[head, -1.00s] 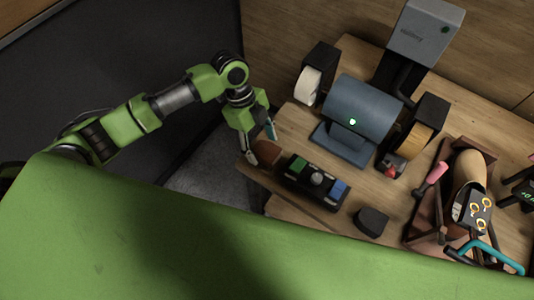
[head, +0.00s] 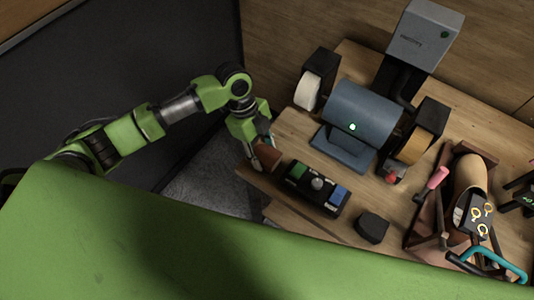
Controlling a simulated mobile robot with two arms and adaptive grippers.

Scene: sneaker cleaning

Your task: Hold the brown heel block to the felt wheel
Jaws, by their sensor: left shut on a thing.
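The brown heel block (head: 267,157) is at the left end of the workbench, between the fingers of my left gripper (head: 261,149). My left gripper is shut on it; the fingers hide part of it. I cannot tell whether the block is clear of the bench top. The white felt wheel (head: 308,91) is on the left end of the blue-grey bench motor (head: 361,113), under a black guard. It is up and to the right of the block, well apart from it. My right gripper is not in view.
A black tray (head: 317,187) with green, grey and blue pieces lies just right of the block. A tan wheel (head: 413,147) is on the motor's right end. A black block (head: 372,225) is near the front edge. A brown rack (head: 425,219) with a shoe form stands at right.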

